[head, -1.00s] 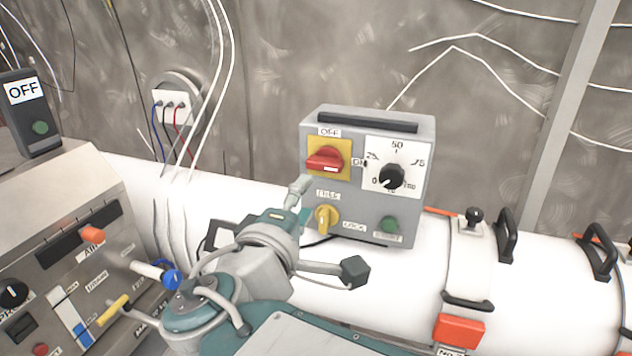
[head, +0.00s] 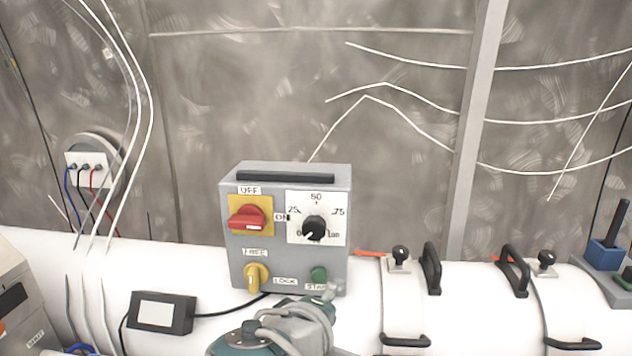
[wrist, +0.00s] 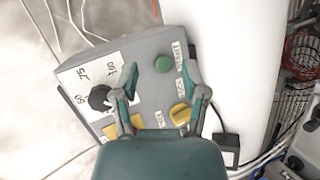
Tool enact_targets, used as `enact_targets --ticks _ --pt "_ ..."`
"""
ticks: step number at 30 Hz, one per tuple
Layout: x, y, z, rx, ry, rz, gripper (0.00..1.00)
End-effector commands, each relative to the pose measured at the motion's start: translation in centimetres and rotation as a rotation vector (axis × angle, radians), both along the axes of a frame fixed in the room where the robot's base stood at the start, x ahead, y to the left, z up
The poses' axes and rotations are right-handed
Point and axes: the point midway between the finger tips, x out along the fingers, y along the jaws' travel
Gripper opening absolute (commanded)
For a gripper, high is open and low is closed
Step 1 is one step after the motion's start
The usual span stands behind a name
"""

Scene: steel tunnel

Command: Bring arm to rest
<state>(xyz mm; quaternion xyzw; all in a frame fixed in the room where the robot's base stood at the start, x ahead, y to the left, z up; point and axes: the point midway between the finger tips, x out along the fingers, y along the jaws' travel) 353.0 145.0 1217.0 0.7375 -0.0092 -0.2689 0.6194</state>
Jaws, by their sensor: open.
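My arm (head: 270,335) shows at the bottom centre of the head view, low in front of the grey control box (head: 285,255). In the wrist view my gripper (wrist: 160,70) is open and empty, its two green-grey fingers spread in front of the box's face. The box carries a red switch (head: 247,218) on a yellow plate, a black dial (head: 313,228) with its pointer near 0, a yellow knob (head: 256,278) and a green button (head: 319,274). I cannot tell how far the fingers are from the box.
The box stands on a large white pipe (head: 200,260). A small black device (head: 162,312) with a pale screen sits left of it. Black handles (head: 431,268) stand on the pipe at right. A steel panel (head: 20,310) is at lower left. White cables hang on the wall.

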Motion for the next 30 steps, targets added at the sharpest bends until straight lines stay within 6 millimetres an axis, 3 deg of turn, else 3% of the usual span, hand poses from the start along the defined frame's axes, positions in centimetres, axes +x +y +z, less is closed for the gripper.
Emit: enact_targets --ticks 1,3,7,12,21,30 --pt "-0.2 -2.7 -1.1 0.051 0.056 -0.068 0.57" --pt "-1.0 -5.4 -2.8 0.128 0.131 -0.145 0.57" --pt "-2.9 -9.3 -5.6 0.294 0.247 -0.281 0.57" --pt "-6.0 -12.6 -8.5 0.551 0.344 -0.437 0.57" --pt "-9.7 -14.4 -11.1 1.024 0.348 -0.636 0.57" --pt "-10.2 -14.3 -11.3 1.164 0.319 -0.675 0.57"
